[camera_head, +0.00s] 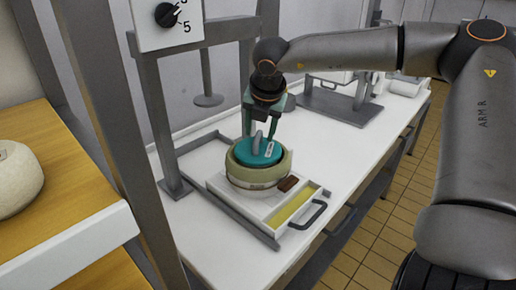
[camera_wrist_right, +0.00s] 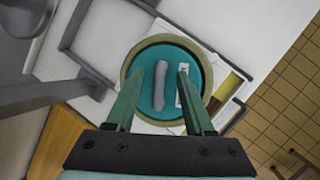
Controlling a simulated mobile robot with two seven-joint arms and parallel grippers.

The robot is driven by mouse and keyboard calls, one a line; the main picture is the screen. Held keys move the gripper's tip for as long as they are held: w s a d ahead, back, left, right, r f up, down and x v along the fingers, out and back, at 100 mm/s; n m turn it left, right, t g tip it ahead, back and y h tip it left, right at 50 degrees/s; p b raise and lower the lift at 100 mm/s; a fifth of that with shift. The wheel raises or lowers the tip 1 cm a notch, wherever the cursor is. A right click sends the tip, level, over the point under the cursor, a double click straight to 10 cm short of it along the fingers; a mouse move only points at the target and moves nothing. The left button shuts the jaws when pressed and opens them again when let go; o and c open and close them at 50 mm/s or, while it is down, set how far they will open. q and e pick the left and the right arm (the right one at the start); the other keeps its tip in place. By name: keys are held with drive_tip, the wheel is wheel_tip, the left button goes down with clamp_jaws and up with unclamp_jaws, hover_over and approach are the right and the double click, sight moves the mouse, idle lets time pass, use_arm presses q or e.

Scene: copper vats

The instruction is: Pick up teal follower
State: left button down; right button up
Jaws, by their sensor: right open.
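The teal follower (camera_head: 257,152) is a round teal lid with a grey upright grip bar and a small white label. It sits inside the rim of a cream round mould (camera_head: 256,178) on a white tray. The follower (camera_wrist_right: 175,116) also shows in the right wrist view, with its grey grip (camera_wrist_right: 160,84) near the middle. My right gripper (camera_head: 265,133) is above the follower, pointing down. In the wrist view its green fingers (camera_wrist_right: 169,84) are open, one on each side of the grip, with nothing between them gripped. My left gripper is not in view.
The white tray (camera_head: 283,214) has a dark handle and a brown block (camera_head: 288,184). A cheese wheel (camera_head: 15,176) lies on a wooden shelf.

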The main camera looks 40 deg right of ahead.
drive_tip(key=shift+f, duration=0.1)
clamp_jaws()
idle(0.4)
idle(1.0)
